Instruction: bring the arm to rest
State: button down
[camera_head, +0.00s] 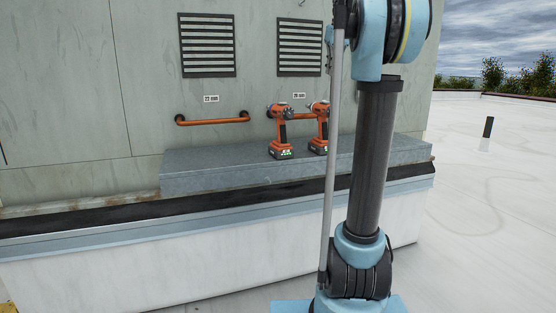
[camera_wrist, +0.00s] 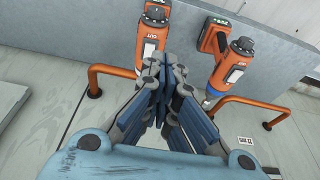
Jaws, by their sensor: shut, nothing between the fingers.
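My gripper (camera_wrist: 165,65) is shut and empty in the wrist view, its dark linked fingers together. Two orange and black power drills show beyond it in that view, one drill (camera_wrist: 150,42) just behind the fingertips and the other drill (camera_wrist: 232,62) to the right. The fingers overlap part of the nearer one in the picture; I cannot tell how far apart they are. In the head view the drills stand upright on the grey ledge, the left drill (camera_head: 279,132) and the right drill (camera_head: 320,128). My arm rises at the right; my gripper is mostly hidden there.
A grey metal ledge (camera_head: 215,172) runs along the cooler wall (camera_head: 70,80). An orange bar handle (camera_head: 212,121) is fixed to the wall, with a second one partly behind the drills. Two louvred vents (camera_head: 207,45) sit above. Open white roof (camera_head: 480,200) lies to the right.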

jog(key=s+a+f+m, duration=0.1)
jog(key=s+f, duration=1.1)
jog(key=f, duration=0.4)
jog(key=s+a+f+m, duration=0.1)
jog(key=s+f, duration=1.1)
jog(key=f, duration=0.5)
jog(key=s+a+f+m+h, duration=0.1)
jog(key=s+a+f, duration=0.1)
jog(key=s+f, duration=1)
notch_tip(320, 180, down, 4)
jog(key=shift+s+f+m+g, duration=0.15)
jog(key=shift+s+m+g, duration=0.15)
jog(key=shift+s+g, duration=0.1)
jog(key=shift+w+f, duration=0.2)
jog(key=shift+w, duration=0.3)
jog(key=c, duration=2.3)
grip_release()
